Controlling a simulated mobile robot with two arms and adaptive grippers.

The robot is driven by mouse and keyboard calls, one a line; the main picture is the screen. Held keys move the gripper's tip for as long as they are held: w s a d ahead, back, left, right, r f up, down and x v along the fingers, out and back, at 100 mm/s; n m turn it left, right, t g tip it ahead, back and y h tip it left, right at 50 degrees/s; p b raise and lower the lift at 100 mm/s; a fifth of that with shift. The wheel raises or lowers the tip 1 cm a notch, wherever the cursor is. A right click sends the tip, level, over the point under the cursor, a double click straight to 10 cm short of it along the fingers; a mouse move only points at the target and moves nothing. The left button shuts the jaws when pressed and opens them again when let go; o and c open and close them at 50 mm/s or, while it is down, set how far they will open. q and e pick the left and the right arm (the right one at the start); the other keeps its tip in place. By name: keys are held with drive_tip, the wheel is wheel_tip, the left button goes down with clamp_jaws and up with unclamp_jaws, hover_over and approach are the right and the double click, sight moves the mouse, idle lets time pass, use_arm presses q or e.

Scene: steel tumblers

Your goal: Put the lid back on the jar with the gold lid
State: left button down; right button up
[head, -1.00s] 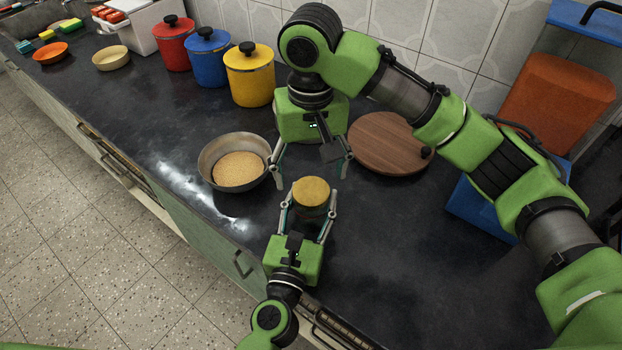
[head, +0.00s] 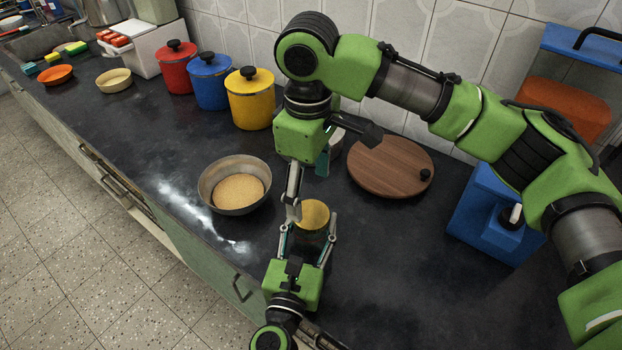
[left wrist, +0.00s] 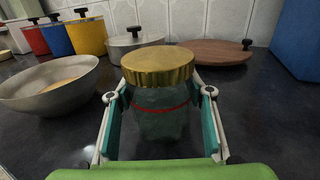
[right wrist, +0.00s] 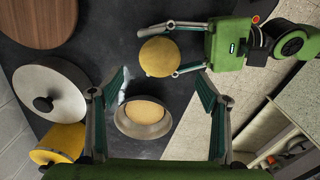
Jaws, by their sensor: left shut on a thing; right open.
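The jar (left wrist: 158,118) is glassy and dark with a red band, upright on the dark counter. The gold lid (left wrist: 158,65) sits level on top of it; it also shows in the head view (head: 312,214) and the right wrist view (right wrist: 159,57). My left gripper (head: 309,232) is shut on the jar's body, one finger on each side below the lid. My right gripper (right wrist: 160,95) is open and empty, above the counter on the far side of the jar. In the head view one of its fingers hangs just left of the lid.
A steel bowl with tan contents (head: 236,185) stands left of the jar. A round wooden board (head: 390,165) and a lidded steel pot (left wrist: 133,42) are behind. Red, blue and yellow canisters (head: 250,100) line the wall. A blue container (head: 490,220) is at right. The front-right counter is clear.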

sight(311, 213)
drive_tip(key=n, duration=0.3)
drive_tip(key=r+n, duration=0.1)
drive_tip(key=n, duration=0.3)
drive_tip(key=shift+d+r, duration=0.15)
drive_tip(key=shift+r, duration=0.05)
drive_tip(key=shift+f, duration=4)
drive_tip(key=c, duration=1.1)
drive_tip(key=shift+c, duration=0.4)
drive_tip(key=o, duration=1.3)
drive_tip(key=shift+o, duration=0.2)
